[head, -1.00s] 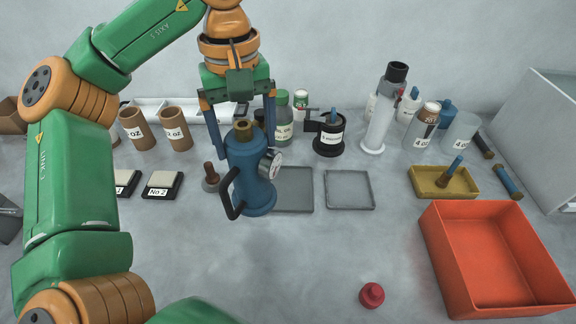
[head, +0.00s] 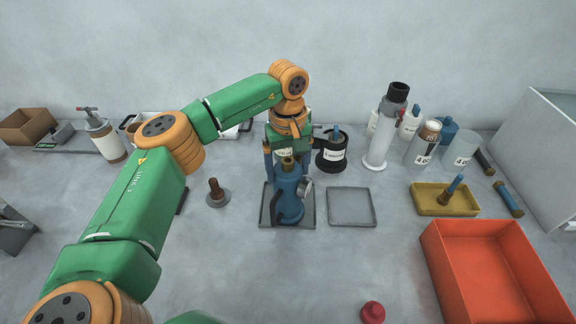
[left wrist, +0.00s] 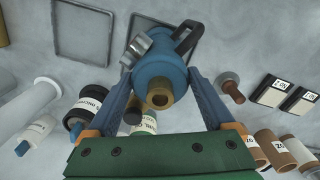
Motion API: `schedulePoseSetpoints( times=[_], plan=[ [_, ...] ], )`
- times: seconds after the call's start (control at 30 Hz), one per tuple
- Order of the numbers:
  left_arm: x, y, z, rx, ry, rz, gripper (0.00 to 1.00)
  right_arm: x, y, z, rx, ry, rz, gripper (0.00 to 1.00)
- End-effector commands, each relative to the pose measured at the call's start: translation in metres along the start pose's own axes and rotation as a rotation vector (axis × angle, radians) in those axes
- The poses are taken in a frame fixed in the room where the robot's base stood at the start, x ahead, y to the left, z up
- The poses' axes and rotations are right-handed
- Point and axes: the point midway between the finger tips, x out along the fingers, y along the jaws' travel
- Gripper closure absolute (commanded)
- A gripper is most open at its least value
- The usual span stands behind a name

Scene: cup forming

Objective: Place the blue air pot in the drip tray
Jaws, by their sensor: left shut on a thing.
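The blue air pot (head: 289,205), with a brass top and a side gauge, stands upright within the outline of the left dark grey tray (head: 267,218). I cannot tell whether its base touches the tray floor. My left gripper (head: 287,172) reaches down from behind and is shut on the pot's upper body. In the left wrist view the pot (left wrist: 160,72) is between the two fingers (left wrist: 161,95), and the tray (left wrist: 158,35) shows beyond it. A second, lighter grey tray (head: 351,207) lies empty to the right. My right gripper is out of view.
A black labelled pot (head: 331,152) stands close behind on the right, beside a tall white cylinder (head: 379,145). A stamp-like tool (head: 216,193) is left of the tray. A yellow tray (head: 430,202) and red bin (head: 490,270) are at right.

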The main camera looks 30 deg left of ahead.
Motion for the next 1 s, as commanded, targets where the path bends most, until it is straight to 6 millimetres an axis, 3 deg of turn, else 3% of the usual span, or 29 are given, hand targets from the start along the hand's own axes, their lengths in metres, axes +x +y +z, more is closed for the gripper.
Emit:
schedulePoseSetpoints(
  times=[0.07, 0.1, 0.13, 0.37, 0.53, 0.7, 0.83, 1.0],
  plan=[
    [0.001, 0.0, 0.0, 0.0, 0.0, 0.001, 1.0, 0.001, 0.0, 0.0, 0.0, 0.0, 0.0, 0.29],
    [0.003, 0.0, 0.0, 0.0, 0.0, 0.0, 0.11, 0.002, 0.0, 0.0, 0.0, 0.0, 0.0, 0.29],
    [0.002, 0.0, 0.0, 0.0, 0.0, 0.0, 0.03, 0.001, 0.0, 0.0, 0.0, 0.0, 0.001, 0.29],
    [0.002, 0.0, 0.0, 0.0, 0.0, 0.0, 0.0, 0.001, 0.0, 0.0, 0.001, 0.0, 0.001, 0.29],
    [-0.011, 0.001, 0.0, -0.001, 0.001, 0.003, 0.0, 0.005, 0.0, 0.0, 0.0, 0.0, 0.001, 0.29],
    [-0.051, 0.001, 0.0, -0.001, 0.002, 0.004, 0.0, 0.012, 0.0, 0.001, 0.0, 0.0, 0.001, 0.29],
    [-0.09, 0.001, 0.0, -0.002, 0.001, 0.003, 0.0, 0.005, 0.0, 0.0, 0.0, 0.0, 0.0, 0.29],
    [-0.118, 0.0, 0.0, -0.002, 0.0, 0.0, 0.0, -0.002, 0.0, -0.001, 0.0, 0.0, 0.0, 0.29]
  ],
)
